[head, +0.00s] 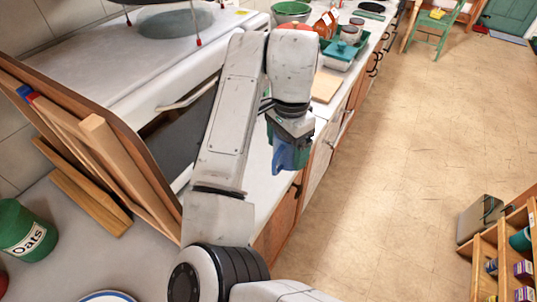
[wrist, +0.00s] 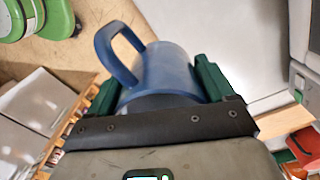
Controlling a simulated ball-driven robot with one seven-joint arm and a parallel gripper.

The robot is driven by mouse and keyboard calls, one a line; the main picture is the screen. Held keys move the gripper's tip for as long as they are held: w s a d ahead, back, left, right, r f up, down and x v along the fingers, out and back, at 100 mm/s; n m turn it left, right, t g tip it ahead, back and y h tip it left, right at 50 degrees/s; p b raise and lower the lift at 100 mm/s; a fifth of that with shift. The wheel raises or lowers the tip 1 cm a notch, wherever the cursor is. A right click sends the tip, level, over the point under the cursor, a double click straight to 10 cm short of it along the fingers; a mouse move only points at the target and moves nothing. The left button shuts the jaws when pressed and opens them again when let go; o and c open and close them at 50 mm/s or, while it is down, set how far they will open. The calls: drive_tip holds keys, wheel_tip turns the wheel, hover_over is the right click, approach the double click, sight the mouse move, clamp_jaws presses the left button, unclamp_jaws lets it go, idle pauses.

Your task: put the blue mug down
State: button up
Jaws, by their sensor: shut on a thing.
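The blue mug (head: 288,155) is in my gripper (head: 291,140), held by the front edge of the white worktop in the head view. In the wrist view the mug (wrist: 172,70) sits between the two green fingers of my gripper (wrist: 158,82), which are shut on its sides. The mug's handle loops out to the upper left in that view. The mug's lower part is hidden behind the dark gripper bar there. I cannot tell the gap between mug and worktop.
The worktop (head: 258,170) beside the mug looks clear. Further back are a pale board (head: 326,86), a teal tray (head: 338,52) and a green bowl (head: 291,9). Wooden boards (head: 115,165) lean at left near an Oats canister (head: 25,232). A wooden shelf unit (head: 487,262) stands at right.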

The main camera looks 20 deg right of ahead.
drive_tip(key=w+f, duration=0.4)
drive_tip(key=w+a+f, duration=0.1)
drive_tip(key=w+f, duration=0.1)
drive_tip(key=shift+w+f, duration=0.25)
drive_tip(key=shift+w, duration=0.05)
drive_tip(key=shift+f+p, duration=0.4)
drive_tip(key=shift+f, duration=1.3)
drive_tip(key=shift+f, duration=0.15)
drive_tip(key=o, duration=1.1)
wheel_tip(320, 180, up, 12)
drive_tip(key=shift+r+b, duration=0.2)
drive_tip(key=shift+b, duration=0.55)
